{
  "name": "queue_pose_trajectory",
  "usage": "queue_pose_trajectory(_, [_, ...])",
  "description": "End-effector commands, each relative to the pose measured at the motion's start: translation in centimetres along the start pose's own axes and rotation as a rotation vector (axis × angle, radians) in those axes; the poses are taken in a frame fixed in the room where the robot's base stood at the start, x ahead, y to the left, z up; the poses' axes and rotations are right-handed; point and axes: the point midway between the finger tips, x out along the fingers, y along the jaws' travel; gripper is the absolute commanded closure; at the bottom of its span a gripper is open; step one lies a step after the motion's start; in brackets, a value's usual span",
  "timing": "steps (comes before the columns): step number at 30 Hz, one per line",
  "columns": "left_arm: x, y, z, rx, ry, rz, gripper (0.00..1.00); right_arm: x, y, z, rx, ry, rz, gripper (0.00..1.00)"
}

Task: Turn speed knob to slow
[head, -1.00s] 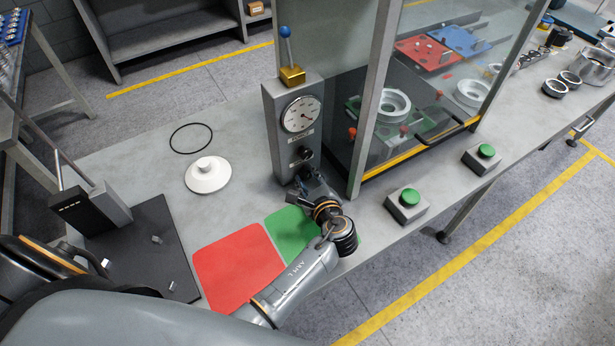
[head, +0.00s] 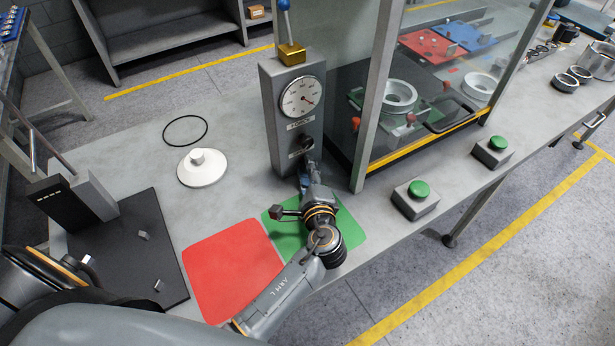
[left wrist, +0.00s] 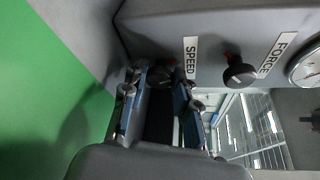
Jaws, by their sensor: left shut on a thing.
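The grey control post (head: 293,110) stands on the bench with a round gauge, a FORCE label and the dark force knob (head: 306,143). In the left wrist view the force knob (left wrist: 240,74) sits beside its FORCE label. The dark speed knob (left wrist: 161,74) is beside the SPEED label (left wrist: 190,58), between my left fingertips and partly hidden by them. My left gripper (left wrist: 158,85) is shut on the speed knob at the post's face. In the head view my left gripper (head: 306,174) hides this knob. Its pointer setting is not readable. My right gripper is out of view.
A glass-walled press (head: 440,80) stands right of the post, with green buttons (head: 420,190) in front. Red (head: 235,268) and green (head: 345,228) mats lie under my arm. A white lidded part (head: 203,170) and black ring (head: 185,131) lie to the left.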

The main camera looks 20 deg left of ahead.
Motion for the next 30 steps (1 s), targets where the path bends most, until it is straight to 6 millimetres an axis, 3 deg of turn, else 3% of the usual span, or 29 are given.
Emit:
queue_pose_trajectory(6, [0.11,0.12,0.10,-0.051,-0.004,-0.021,1.00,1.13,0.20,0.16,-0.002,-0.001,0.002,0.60])
queue_pose_trajectory(19, [0.10,-0.05,0.18,-0.061,-0.004,-0.026,1.00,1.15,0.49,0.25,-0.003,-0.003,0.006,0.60])
queue_pose_trajectory(20, [0.10,-0.06,0.18,-0.061,-0.005,-0.026,0.69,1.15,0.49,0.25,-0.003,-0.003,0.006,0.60])
queue_pose_trajectory(23, [0.09,-0.05,0.16,-0.060,-0.004,-0.026,0.49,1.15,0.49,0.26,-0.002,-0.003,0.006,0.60])
queue_pose_trajectory(30, [0.04,0.01,0.07,-0.060,-0.002,-0.025,0.49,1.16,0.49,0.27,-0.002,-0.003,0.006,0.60])
